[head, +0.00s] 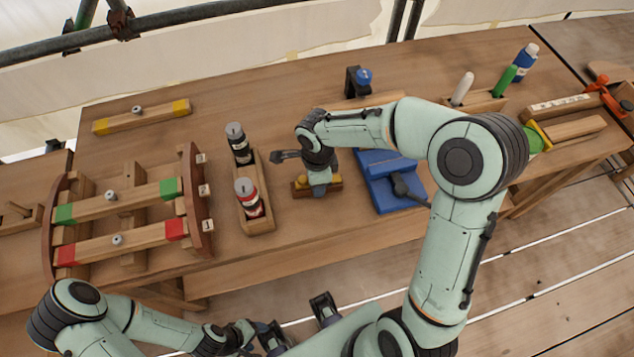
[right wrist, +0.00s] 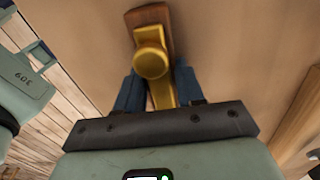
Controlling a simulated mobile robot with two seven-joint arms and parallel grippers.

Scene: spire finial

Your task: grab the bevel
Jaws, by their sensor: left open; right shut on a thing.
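The bevel, a small tool of dark wood with brass-yellow parts (head: 300,187), is on the workbench under my right gripper (head: 319,187). In the right wrist view, its wooden body (right wrist: 149,18) and round brass knob (right wrist: 152,62) show between the dark blue fingers of my right gripper (right wrist: 158,92). Those fingers are shut on its brass part, and the grip hides some of it. My left gripper (head: 272,338) is open and empty, low at the bottom of the head view, off the bench's front edge.
A wooden holder (head: 258,226) with two bottles stands left of the bevel. A blue tray (head: 378,158) with a dark tool is to its right. A wooden rack (head: 199,215) with green-marked and red-marked bars fills the left. Bare bench lies in front of the bevel.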

